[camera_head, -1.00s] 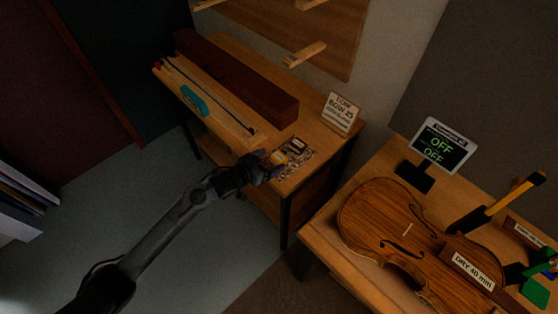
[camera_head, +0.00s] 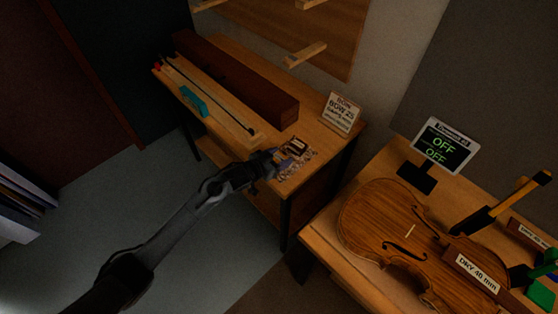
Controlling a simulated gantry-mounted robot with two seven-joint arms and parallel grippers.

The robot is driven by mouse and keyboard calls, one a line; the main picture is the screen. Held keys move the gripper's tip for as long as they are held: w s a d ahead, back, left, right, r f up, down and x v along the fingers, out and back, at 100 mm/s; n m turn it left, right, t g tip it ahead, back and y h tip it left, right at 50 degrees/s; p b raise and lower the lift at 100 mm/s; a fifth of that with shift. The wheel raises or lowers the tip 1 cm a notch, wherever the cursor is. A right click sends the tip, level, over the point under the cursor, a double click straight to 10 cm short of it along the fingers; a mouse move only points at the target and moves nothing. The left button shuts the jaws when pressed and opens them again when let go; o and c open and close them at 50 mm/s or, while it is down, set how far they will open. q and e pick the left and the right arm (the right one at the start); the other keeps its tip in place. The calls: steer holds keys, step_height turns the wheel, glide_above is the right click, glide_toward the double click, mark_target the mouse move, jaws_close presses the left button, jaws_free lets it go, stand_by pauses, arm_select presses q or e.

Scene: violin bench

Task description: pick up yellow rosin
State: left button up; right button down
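My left gripper (camera_head: 273,158) reaches in from the lower left, at the front edge of a small cluttered patch (camera_head: 296,170) on the far bench. A small dark block with a pale top (camera_head: 297,146) stands there, just right of the fingertips. I cannot make out the yellow rosin clearly; the gripper covers part of this spot. The fingers are dark and small, so I cannot tell whether they are open or shut on something. My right gripper is not in view.
The far bench (camera_head: 230,60) also bears a long brown case (camera_head: 235,80), a bow (camera_head: 215,98), a teal block (camera_head: 193,100) and a sign card (camera_head: 341,113). A violin (camera_head: 400,235) and an OFF display (camera_head: 442,146) are on the near right bench. Pegs stick out from the wall board.

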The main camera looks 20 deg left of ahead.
arm_select(q)
steer(key=c, duration=0.4)
